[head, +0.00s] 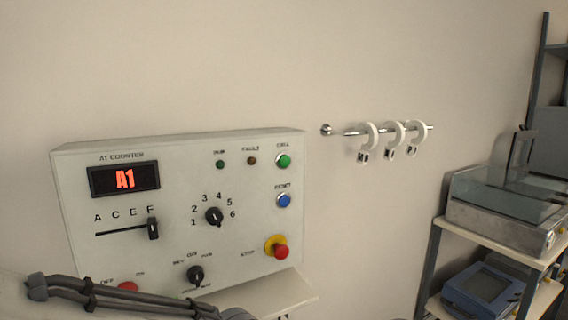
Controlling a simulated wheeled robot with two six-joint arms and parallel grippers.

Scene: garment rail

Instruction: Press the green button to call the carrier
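The green button (284,161) is at the upper right of a pale control panel (180,180) on the wall, under a small label that seems to read CALL. Nothing touches it or covers it. Part of my arm with dark cables crosses the lower left of the head view and covers the panel's lower left corner. Neither of my grippers shows in this view.
The panel also has a blue button (284,200), a red stop button (280,251), a slider (153,229) and a rotary dial (214,216). A wall rail (390,130) with white tags is to the right. A shelf (490,238) with equipment stands far right.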

